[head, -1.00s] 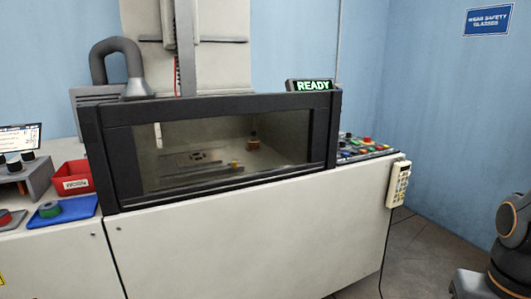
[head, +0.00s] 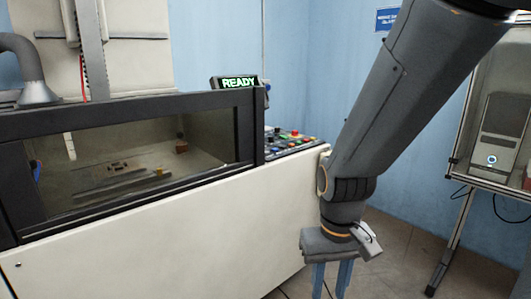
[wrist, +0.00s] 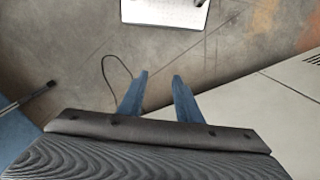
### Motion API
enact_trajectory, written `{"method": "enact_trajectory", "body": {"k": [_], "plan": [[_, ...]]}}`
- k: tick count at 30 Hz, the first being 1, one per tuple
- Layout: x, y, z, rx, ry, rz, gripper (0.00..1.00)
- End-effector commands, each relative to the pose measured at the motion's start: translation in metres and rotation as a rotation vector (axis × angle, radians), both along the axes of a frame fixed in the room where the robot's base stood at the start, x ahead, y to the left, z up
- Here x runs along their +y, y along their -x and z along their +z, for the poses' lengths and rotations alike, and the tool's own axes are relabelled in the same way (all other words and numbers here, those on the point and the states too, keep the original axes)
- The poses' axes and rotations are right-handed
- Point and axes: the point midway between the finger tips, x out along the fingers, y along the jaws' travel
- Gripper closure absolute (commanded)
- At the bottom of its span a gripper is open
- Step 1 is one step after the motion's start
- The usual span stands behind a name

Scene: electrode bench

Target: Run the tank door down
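The tank (head: 150,203) is a pale cabinet with a black-framed window (head: 115,165) on the left in the head view. A fixture with rails and small parts shows inside it. I cannot tell whether the tank door glass is in the frame. A panel of coloured buttons (head: 292,141) sits at the tank's right end. My gripper (head: 331,285) is open and empty, pointing down in front of and below the panel's right side. Its two blue fingers stand apart in the wrist view (wrist: 160,95). The pendant on the tank's right end is hidden behind my arm.
A lit READY sign (head: 238,83) stands on the tank top. A framed cabinet with a grey unit (head: 502,135) stands at the right. A black cable (wrist: 112,65) lies beside my fingers in the wrist view. Floor is open beneath the gripper.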

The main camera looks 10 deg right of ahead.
Motion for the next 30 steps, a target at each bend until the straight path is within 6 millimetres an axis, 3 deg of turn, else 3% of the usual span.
{"method": "enact_trajectory", "body": {"k": [9, 15, 30], "plan": [[0.0001, -0.0001, 0.0000, 0.000, 0.000, 0.000, 0.70], [0.0000, -0.0002, 0.0000, 0.000, 0.000, 0.000, 1.00], [0.0001, -0.0001, 0.0000, 0.000, 0.000, 0.000, 1.00]]}}
